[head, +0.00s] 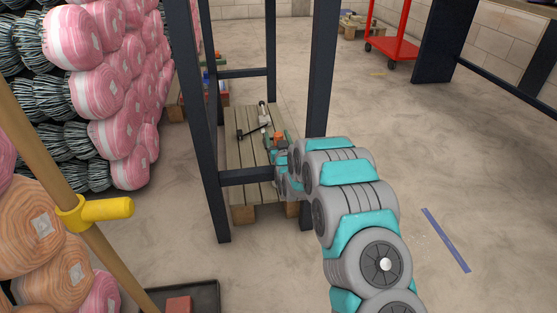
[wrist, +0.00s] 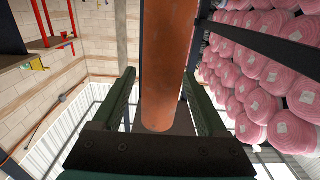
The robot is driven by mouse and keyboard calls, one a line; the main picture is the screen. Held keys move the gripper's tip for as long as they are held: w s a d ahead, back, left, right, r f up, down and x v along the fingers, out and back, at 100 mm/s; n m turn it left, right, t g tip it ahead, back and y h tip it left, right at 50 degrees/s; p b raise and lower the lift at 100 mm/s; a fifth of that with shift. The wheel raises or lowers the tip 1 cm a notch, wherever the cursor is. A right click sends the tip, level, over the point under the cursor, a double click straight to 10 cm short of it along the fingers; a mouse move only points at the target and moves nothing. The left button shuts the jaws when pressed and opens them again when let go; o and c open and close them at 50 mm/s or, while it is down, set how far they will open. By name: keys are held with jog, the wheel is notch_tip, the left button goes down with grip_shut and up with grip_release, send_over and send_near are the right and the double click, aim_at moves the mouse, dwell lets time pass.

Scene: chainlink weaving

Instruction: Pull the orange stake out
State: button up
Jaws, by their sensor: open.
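The orange stake (wrist: 168,45) is a thick cylinder in the wrist view. It runs from the top edge down to a rounded end close to my gripper's palm. My gripper (wrist: 158,76) is open, with one dark green finger on each side of the stake. A gap shows between the left finger and the stake; the right finger is nearer to it. In the head view a small orange patch (head: 278,136) shows at the end of my arm, over a wooden pallet (head: 238,181); it is probably the stake. My arm hides part of this area.
Dark posts and a crossbar (head: 245,176) of a frame stand around the pallet, close to my arm. Pink yarn rolls (head: 110,95) are stacked at left. A wooden pole with a yellow handle (head: 105,209) stands front left. A red cart (head: 392,45) is far right; the right floor is mostly clear.

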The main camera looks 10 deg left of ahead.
jog(key=shift+w+a+r, duration=0.1)
jog(key=shift+w+r, duration=0.05)
jog(key=shift+w, duration=0.1)
grip_shut()
dwell(0.4)
dwell(0.9)
